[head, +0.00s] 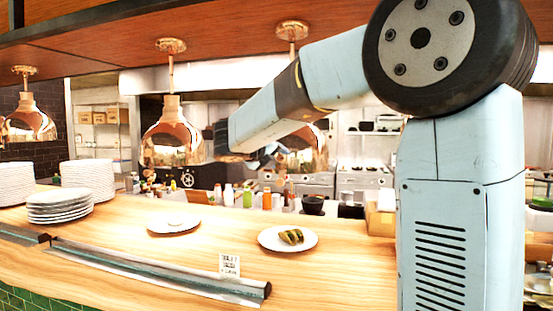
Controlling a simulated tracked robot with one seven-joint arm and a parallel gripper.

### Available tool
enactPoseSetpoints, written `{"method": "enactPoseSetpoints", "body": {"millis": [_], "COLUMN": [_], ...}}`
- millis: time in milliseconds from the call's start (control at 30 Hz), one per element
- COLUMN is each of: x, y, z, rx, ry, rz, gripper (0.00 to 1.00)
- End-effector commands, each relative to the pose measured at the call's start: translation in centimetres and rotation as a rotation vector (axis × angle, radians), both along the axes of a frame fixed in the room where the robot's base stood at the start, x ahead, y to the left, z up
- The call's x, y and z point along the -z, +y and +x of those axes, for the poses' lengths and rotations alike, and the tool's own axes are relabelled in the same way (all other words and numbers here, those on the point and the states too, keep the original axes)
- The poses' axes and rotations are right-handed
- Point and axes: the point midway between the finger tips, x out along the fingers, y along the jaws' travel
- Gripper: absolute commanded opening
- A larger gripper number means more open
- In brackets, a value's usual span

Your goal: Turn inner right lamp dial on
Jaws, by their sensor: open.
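Copper heat lamps hang from the wooden overhead shelf: one at the far left (28,122), one left of centre (172,140), and one right of centre (306,158), partly hidden behind my arm. I cannot make out any lamp dial with certainty. My gripper (264,155) is small and dark at the end of my pale blue arm, in front of or beside the right-of-centre lamp. It is open, and I see nothing held in it. My arm hides part of the area behind it.
Below is a wooden counter (110,247) with plate stacks (60,205), a plate with a small white item (173,225), and a plate of green food (270,240). A dark rail (150,268) with a small card (229,265) runs along the front. Bottles (247,197) stand behind.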

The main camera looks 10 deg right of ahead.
Motion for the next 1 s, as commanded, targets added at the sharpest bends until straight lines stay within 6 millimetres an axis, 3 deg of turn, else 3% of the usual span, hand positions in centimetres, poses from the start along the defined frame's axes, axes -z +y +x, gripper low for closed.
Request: {"method": "enactPoseSetpoints", "body": {"millis": [400, 1000], "x": [0.17, 0.24], "y": [-0.48, -0.42], "z": [0.47, 0.46], "rx": [0.000, -0.001], "ry": [0.000, 0.001], "rz": [0.000, 0.000], "gripper": [0.54, 0.00]}}
